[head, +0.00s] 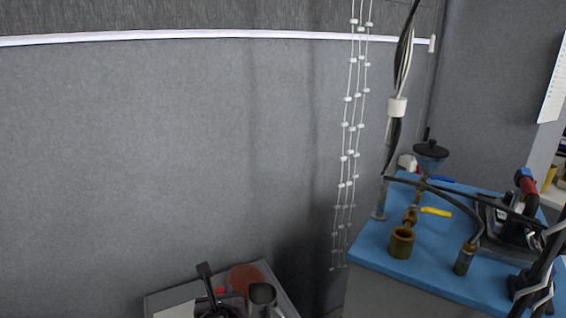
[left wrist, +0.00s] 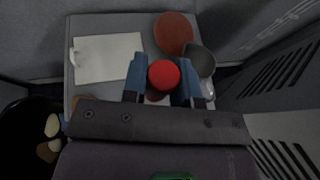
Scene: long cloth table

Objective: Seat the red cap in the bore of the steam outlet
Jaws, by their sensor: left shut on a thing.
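The red cap (left wrist: 163,74) is a round red knob held between the two dark fingertips of my left gripper (left wrist: 163,80) in the left wrist view. In the head view my left gripper (head: 213,290) is low in the picture, over the grey tray, with a bit of the red cap (head: 221,291) showing. The steam outlet appears to be the brass, cup-like fitting (head: 401,243) standing upright on the blue worktop, far to the right of the gripper. Its bore faces up. A dark jointed shape at the right edge may be my right gripper (head: 533,283); its fingers are unclear.
The grey tray (left wrist: 90,24) carries a white sheet (left wrist: 108,58), a reddish-brown disc (left wrist: 173,33) and a metal mug (left wrist: 200,62) close to the gripper.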

